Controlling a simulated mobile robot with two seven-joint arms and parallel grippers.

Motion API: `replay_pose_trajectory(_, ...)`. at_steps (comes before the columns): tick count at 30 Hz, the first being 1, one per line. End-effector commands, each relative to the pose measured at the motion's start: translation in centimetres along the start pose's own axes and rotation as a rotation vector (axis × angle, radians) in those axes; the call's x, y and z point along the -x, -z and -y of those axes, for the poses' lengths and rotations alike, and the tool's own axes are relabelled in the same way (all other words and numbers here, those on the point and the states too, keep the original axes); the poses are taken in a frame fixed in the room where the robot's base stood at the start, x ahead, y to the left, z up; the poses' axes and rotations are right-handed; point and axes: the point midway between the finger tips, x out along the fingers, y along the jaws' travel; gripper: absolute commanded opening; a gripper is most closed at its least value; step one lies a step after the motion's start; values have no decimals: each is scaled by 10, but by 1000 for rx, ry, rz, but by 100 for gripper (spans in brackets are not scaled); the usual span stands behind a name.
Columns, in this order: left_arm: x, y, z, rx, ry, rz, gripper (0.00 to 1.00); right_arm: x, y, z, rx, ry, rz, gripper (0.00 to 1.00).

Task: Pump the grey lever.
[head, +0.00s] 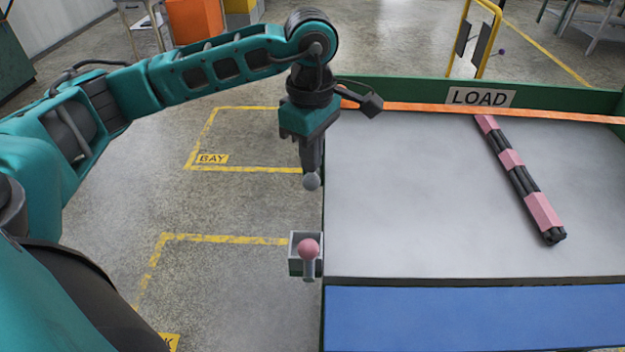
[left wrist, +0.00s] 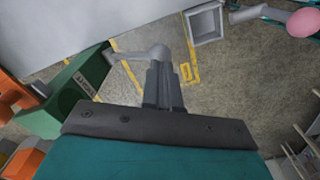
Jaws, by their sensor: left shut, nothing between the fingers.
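The grey lever shows in the head view as a round grey knob (head: 311,181) at the table's left edge. In the left wrist view its knob (left wrist: 158,52) sits on a pale rod that runs to the left. My left gripper (head: 312,168) points down, shut and empty, with its fingertips right at the knob. In the left wrist view the shut fingers (left wrist: 162,80) end close beside the knob. I cannot tell whether they touch it. The lever's base is hidden in the head view. My right gripper is not in view.
A pink-knobbed lever (head: 308,249) stands at a grey box (head: 293,268) nearer me on the table's left side. A dark hose bundle with pink bands (head: 512,160) lies on the grey table (head: 420,200). The green back edge carries a LOAD sign (head: 480,97). The floor left is clear.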

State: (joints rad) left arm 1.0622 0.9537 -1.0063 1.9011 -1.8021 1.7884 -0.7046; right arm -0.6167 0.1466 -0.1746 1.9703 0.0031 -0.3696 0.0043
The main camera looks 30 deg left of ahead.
Motion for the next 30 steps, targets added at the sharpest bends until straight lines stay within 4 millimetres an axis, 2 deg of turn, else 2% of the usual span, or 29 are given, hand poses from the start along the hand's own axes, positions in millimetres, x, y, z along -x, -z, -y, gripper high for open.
replay_pose_trajectory(2,0,0,0,0,0,0,0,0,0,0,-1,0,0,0)
replay_pose_trajectory(7,0,0,0,0,0,0,15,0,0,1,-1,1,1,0)
replay_pose_trajectory(17,-2,0,0,0,0,0,15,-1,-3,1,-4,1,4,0)
replay_pose_trajectory(30,-15,0,0,0,0,0,15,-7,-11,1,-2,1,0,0)
